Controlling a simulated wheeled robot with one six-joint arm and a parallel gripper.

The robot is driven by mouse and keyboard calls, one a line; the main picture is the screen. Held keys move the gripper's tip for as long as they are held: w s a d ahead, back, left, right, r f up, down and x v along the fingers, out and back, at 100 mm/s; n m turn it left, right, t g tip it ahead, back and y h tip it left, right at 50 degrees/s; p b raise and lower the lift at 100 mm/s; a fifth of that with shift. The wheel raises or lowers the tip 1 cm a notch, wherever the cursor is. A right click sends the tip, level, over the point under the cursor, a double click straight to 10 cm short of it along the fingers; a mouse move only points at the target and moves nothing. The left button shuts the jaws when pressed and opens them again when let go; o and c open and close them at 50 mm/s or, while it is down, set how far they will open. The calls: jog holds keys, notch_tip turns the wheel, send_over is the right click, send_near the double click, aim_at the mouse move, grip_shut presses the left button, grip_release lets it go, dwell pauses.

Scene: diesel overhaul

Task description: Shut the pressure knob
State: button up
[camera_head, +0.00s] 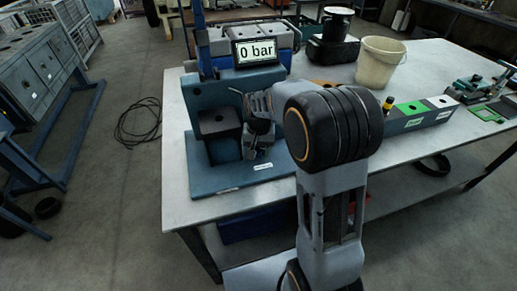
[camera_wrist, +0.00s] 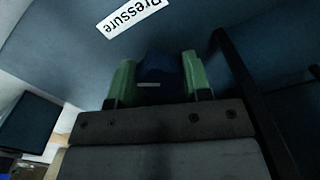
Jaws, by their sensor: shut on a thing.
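The pressure knob (camera_wrist: 160,66) is a dark blue shape between the two green fingertips of my gripper (camera_wrist: 158,80) in the wrist view. My gripper is shut on it, a finger on each side. A white label reading "Pressure" (camera_wrist: 132,18) is on the blue surface just beyond. In the head view my gripper (camera_head: 257,146) is low at the blue test stand (camera_head: 206,94), and my wrist and arm hide much of it. The knob cannot be made out there. The display (camera_head: 255,51) on the stand reads "0 bar".
The stand's blue base plate (camera_head: 230,180) lies near the front left edge of the grey table (camera_head: 430,70). A white bucket (camera_head: 380,62), a dark machine (camera_head: 333,48) and a block with green and white labels (camera_head: 418,115) stand behind and right. A black cable (camera_head: 138,122) lies on the floor.

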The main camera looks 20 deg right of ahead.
aim_at(259, 148)
dwell(0.3)
jog(key=o, duration=0.9)
jog(key=shift+r, duration=0.1)
notch_tip(259, 148, up, 14)
jog(key=shift+f, duration=0.2)
